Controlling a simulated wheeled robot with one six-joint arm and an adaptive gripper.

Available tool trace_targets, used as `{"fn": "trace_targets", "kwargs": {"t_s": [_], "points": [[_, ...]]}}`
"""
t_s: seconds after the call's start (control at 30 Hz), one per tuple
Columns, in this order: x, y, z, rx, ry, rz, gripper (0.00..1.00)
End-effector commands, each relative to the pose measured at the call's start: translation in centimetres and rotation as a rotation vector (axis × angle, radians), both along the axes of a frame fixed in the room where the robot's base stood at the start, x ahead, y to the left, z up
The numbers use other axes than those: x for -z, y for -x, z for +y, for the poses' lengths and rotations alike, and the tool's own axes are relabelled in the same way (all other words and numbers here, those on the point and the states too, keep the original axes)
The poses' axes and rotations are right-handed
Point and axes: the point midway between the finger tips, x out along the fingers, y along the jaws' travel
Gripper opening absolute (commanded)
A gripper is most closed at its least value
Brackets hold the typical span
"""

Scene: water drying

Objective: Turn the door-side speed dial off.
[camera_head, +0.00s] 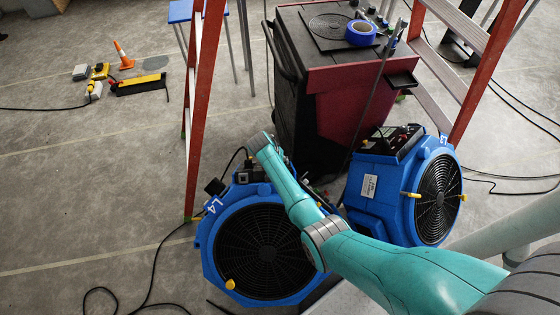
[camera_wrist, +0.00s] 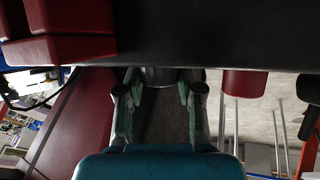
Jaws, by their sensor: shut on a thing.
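Two blue fans stand on the floor in the camera_head view. The left one, marked L4 (camera_head: 207,243), has its grille facing me. The right fan (camera_head: 375,205) has a dark control panel (camera_head: 395,142) on top. My arm reaches over the left fan, its far end near that fan's top, where it hides much of the controls. In the camera_wrist view my gripper (camera_wrist: 160,90) has its two fingers on either side of a short grey round piece, which looks like the speed dial (camera_wrist: 160,76). The dial's pointer and setting are hidden. Neither view shows which fan is door-side.
A dark red and black cabinet (camera_head: 340,107) stands right behind the fans, with blue tape (camera_head: 361,33) on top. Red ladder legs (camera_head: 203,100) rise left and right. Black cables lie on the floor. The floor at left is mostly clear.

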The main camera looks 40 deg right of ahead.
Motion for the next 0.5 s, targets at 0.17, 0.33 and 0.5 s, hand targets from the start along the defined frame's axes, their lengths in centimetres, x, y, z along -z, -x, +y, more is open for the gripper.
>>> {"fn": "trace_targets", "kwargs": {"t_s": [0.17, 0.33, 0.5], "points": [[0.07, 0.14, -0.02, -0.052, -0.049, -0.032, 0.01], [0.06, 0.12, 0.03, -0.059, -0.054, -0.034, 0.01], [0.06, 0.11, 0.03, -0.059, -0.054, -0.034, 0.41]]}}
